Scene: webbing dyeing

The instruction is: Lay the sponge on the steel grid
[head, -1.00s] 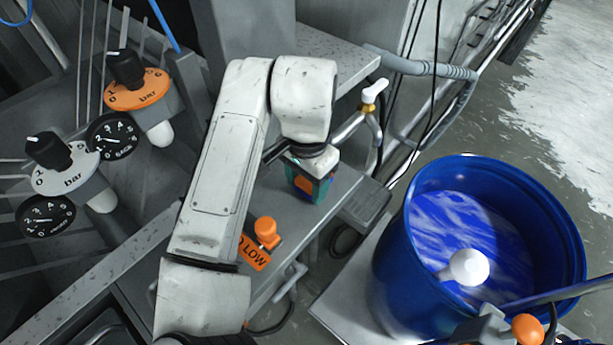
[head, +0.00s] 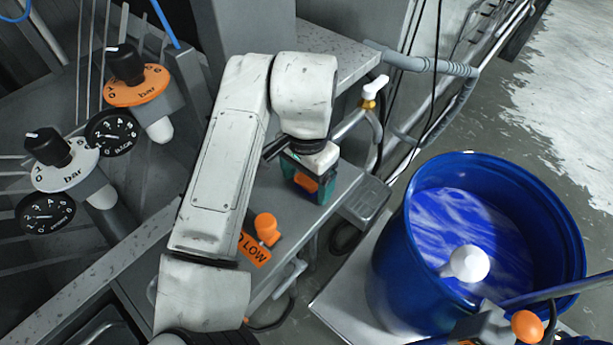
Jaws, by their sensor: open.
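My gripper (head: 307,187) is at the end of my white arm, low over the grey metal ledge in the middle of the head view. It is open. A teal and orange shape shows beneath my wrist; I cannot tell how much of it is gripper and how much, if any, is the sponge. No sponge can be made out for sure. A small grey plate with a patterned top (head: 366,201) sits right of the ledge; I cannot tell whether it is the steel grid. My arm hides part of the ledge.
A blue drum (head: 400,265) with blue-white liquid and a white knob stands at right. An orange knob (head: 266,226) with a "LOW" tag is on the ledge near my forearm. Pressure dials (head: 112,132) are at left. A pipe with a white-handled tap (head: 373,88) is behind the gripper.

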